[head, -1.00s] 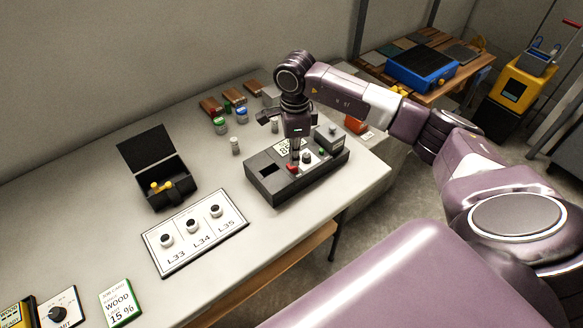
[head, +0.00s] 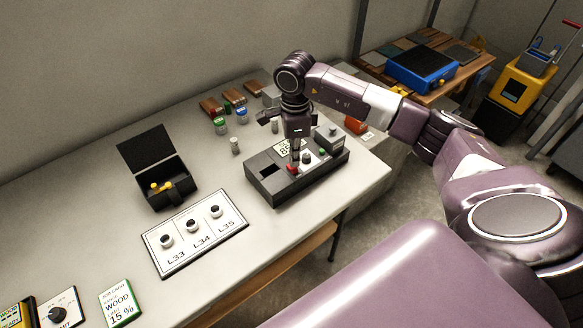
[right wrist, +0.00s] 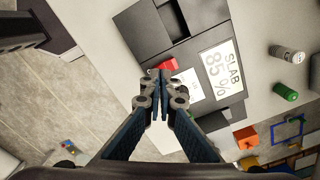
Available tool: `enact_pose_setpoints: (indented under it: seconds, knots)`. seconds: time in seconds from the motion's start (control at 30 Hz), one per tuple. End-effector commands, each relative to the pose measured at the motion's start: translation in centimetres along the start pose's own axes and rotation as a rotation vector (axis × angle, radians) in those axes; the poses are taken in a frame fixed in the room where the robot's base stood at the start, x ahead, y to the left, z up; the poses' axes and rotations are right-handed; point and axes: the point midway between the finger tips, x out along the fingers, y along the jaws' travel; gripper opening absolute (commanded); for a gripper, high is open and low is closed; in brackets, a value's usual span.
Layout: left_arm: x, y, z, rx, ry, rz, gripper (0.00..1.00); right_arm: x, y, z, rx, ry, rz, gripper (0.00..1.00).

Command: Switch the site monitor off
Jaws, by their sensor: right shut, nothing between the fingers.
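The site monitor (head: 282,188) is a dark grey box near the right end of the bench. It has a red button (head: 292,169), a dark knob (head: 307,158), a green button (head: 322,153) and a display (head: 284,148). In the right wrist view the monitor (right wrist: 145,25) shows a display reading "SLAB 85 %" (right wrist: 216,68). My right gripper (head: 294,160) points down over the monitor, shut and empty. Its fingertips (right wrist: 158,78) are at the red button (right wrist: 168,65); I cannot tell whether they touch it. My left gripper is out of view.
An open black case (head: 160,190) with yellow items and a white panel (head: 190,250) with several knobs lie to the left. Small bottles (head: 235,146) and wood blocks (head: 211,106) stand behind. A grey block (head: 329,136) sits at the monitor's far right end.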

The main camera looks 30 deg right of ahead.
Motion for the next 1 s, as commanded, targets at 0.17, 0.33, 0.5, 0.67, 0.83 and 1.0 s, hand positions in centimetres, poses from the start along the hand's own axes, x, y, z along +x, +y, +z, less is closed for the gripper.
enact_pose_setpoints:
  seconds: [0.17,0.33,0.5,0.67,0.83,1.0]
  knots:
    - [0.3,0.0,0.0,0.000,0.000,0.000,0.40,0.3,0.0,0.0,0.000,0.000,0.000,0.00]
    - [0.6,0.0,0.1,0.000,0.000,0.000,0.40,0.7,0.0,0.0,0.000,0.000,0.000,0.00]
    - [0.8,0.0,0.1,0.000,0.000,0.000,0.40,1.0,0.0,0.0,0.000,0.000,0.000,0.00]
    - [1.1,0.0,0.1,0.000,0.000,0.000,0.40,1.3,0.0,0.0,0.000,0.000,0.000,0.00]
    - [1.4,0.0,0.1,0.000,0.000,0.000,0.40,1.7,0.0,0.0,0.000,0.000,0.000,0.00]
    - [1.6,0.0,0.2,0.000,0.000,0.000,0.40,2.0,0.0,0.0,0.000,0.000,0.000,0.00]
